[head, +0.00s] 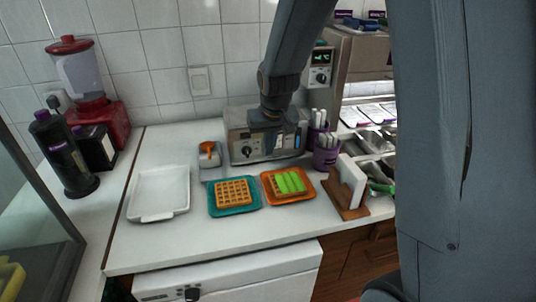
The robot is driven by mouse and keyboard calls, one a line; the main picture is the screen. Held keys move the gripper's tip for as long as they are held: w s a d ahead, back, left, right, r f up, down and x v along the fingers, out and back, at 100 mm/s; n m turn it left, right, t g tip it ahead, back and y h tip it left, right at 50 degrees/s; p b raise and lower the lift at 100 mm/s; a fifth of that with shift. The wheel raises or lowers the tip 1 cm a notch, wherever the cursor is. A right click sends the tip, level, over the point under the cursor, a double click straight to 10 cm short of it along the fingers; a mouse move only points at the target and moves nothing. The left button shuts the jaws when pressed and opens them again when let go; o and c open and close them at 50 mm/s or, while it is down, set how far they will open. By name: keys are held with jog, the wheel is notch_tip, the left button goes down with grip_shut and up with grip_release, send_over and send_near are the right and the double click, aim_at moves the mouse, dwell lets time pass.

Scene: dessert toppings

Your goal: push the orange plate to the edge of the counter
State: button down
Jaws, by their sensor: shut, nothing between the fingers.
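The orange plate (291,201) lies on the white counter (222,241), a little back from its front edge. A waffle with green slices (290,182) on top sits on it. My gripper (284,146) hangs above and behind the orange plate, in front of the toaster, and appears clear of the plate. It is shut and empty. Its fingertips are small and dark against the toaster.
A teal plate (239,211) with a waffle (234,192) lies just left of the orange plate. A wooden holder (348,209) with white cards stands close on its right. The toaster (246,145) and purple cups (325,156) are behind. A white tray (160,192) is further left.

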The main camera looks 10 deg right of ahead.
jog(key=p+x, duration=0.1)
jog(key=x, duration=0.8)
jog(key=shift+p, duration=0.4)
